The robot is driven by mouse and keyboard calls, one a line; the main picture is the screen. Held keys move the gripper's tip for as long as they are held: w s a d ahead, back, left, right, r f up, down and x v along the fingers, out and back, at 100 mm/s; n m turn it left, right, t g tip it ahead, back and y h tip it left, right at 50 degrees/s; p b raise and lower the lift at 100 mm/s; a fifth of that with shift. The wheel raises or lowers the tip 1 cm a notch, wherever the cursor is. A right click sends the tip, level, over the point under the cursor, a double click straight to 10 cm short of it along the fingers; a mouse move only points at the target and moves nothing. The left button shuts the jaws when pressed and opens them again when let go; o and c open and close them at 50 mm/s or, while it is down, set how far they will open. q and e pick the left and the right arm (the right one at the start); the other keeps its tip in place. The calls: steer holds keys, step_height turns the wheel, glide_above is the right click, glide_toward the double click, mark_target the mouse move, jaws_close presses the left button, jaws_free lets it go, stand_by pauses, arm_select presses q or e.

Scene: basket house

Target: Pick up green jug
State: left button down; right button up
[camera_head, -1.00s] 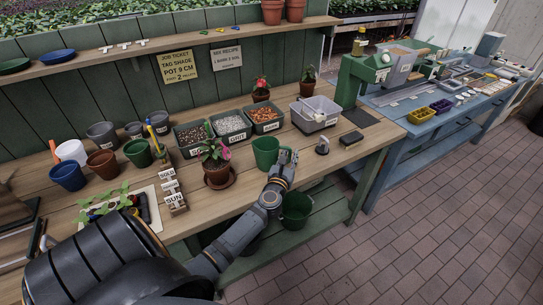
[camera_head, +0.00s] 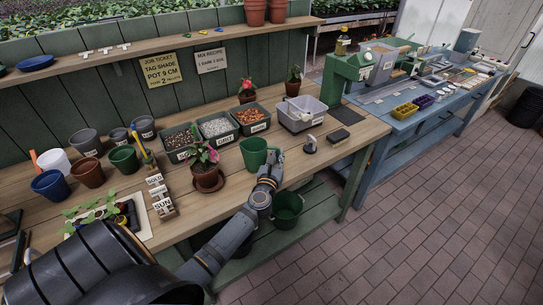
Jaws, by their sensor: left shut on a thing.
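The green jug (camera_head: 253,151) stands near the front edge of the wooden bench, just right of a pink-flowered potted plant. My left gripper (camera_head: 271,158) is at the jug's right side and is shut on it. The fingers partly hide the jug's right side, so the exact grip is not clear. The jug looks upright, at about bench height; I cannot tell whether it touches the bench. My right gripper is not in view.
The flowering plant (camera_head: 205,165) stands close to the jug's left. Several mix bins, including the gravel bin (camera_head: 216,140), and a grey tub (camera_head: 301,123) lie behind. A small dark-topped object (camera_head: 310,144) stands to the right. A green bucket (camera_head: 287,210) sits on the lower shelf.

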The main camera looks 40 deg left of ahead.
arm_select(q)
step_height(320, 180, up, 12)
steer(key=p, duration=0.6)
step_height(320, 180, up, 16)
steer(key=p, duration=0.3)
stand_by(0.5)
